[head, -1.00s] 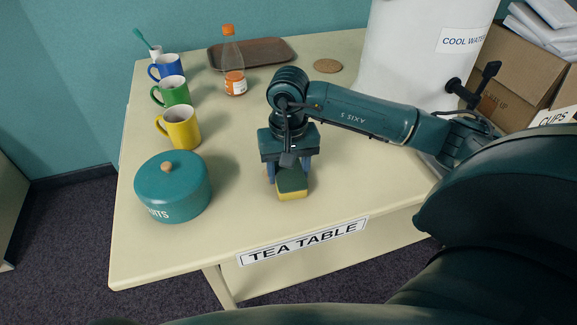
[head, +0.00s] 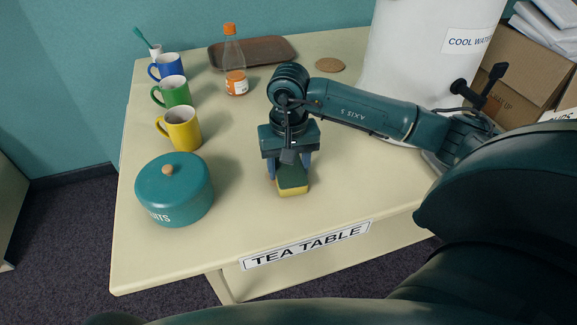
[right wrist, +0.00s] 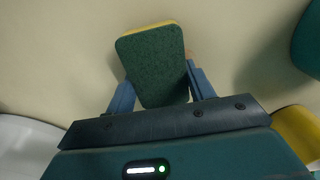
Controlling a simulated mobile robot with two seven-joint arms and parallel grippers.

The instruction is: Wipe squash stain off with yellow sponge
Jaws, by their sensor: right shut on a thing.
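The sponge (head: 293,188) has a green scrub top and a yellow underside. My right gripper (head: 290,175) is shut on it from both sides and holds it low over or on the tea table (head: 345,190); contact cannot be told for sure. In the right wrist view the sponge (right wrist: 153,65) sits between the blue fingers (right wrist: 160,90). A small orange-tan patch (right wrist: 190,54) shows beside the sponge there; it may be part of the squash stain, the rest hidden under sponge and gripper. My left gripper is not in view.
A teal lidded pot (head: 174,192) stands left of the sponge. Yellow (head: 180,130), green (head: 172,93) and blue (head: 168,69) mugs line the left side. An orange-capped bottle (head: 234,65), brown tray (head: 270,50), coaster (head: 330,65) and white water urn (head: 405,50) stand behind.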

